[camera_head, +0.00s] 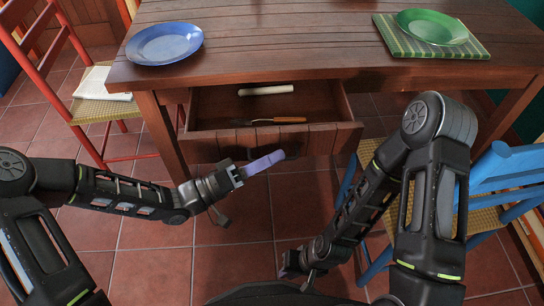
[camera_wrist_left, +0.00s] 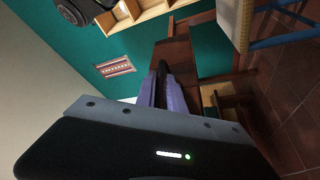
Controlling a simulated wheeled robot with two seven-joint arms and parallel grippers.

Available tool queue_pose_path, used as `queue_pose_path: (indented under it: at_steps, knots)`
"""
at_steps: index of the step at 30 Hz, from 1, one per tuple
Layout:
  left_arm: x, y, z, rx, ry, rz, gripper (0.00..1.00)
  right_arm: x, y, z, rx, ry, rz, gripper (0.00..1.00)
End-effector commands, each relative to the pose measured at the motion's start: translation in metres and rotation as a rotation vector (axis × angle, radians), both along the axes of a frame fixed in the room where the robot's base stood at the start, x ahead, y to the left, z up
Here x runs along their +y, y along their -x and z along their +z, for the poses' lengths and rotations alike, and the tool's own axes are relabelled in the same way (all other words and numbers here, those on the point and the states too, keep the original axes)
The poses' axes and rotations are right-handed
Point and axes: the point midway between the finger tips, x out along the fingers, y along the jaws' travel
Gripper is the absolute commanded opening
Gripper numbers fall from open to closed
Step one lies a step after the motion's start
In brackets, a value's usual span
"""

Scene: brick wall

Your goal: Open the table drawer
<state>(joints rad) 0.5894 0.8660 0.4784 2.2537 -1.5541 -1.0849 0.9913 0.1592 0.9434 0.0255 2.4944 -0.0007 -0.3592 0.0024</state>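The wooden table drawer (camera_head: 275,138) is pulled part way out below the tabletop, with its inside showing. Its dark handle (camera_head: 292,154) is on the front, partly hidden by my left gripper. My left gripper (camera_head: 270,161) has its purple fingers at the handle. In the left wrist view, the fingers (camera_wrist_left: 163,92) lie on either side of a dark bar that looks like the handle, with no clear gap. My right gripper (camera_head: 293,264) hangs low above the floor, away from the drawer; its fingers are mostly hidden.
A white-handled utensil (camera_head: 266,90) and one with an orange-brown handle (camera_head: 278,120) lie in the drawer. A blue plate (camera_head: 164,43) and a green plate (camera_head: 432,26) are on the table (camera_head: 290,40). A red chair (camera_head: 62,40) stands left, a blue chair (camera_head: 497,168) right.

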Motion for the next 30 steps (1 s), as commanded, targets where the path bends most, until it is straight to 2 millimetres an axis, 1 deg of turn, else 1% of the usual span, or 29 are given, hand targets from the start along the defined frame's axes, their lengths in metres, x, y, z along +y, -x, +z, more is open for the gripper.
queue_pose_path:
  at_steps: [11, 14, 17, 24, 27, 30]
  knots:
    - [0.003, 0.001, 0.000, -0.002, 0.002, 0.000, 0.18, 0.000, 0.000, 0.001, 0.000, 0.000, 0.000, 0.12]
    - [0.011, 0.003, -0.001, -0.001, 0.002, 0.002, 0.18, 0.000, 0.000, 0.002, 0.000, 0.000, 0.000, 0.12]
    - [0.023, 0.007, -0.004, -0.001, 0.000, 0.002, 0.18, 0.000, 0.001, 0.004, 0.000, -0.001, 0.001, 0.12]
    - [0.060, 0.019, -0.012, -0.001, 0.001, 0.003, 0.18, 0.002, 0.002, 0.008, 0.003, -0.002, 0.003, 0.12]
    - [0.069, 0.022, -0.015, 0.000, 0.001, 0.002, 0.18, 0.002, 0.002, 0.009, 0.002, -0.002, 0.004, 0.12]
    - [0.073, 0.024, -0.016, 0.000, 0.001, 0.000, 0.18, 0.002, 0.002, 0.009, 0.003, -0.003, 0.005, 0.12]
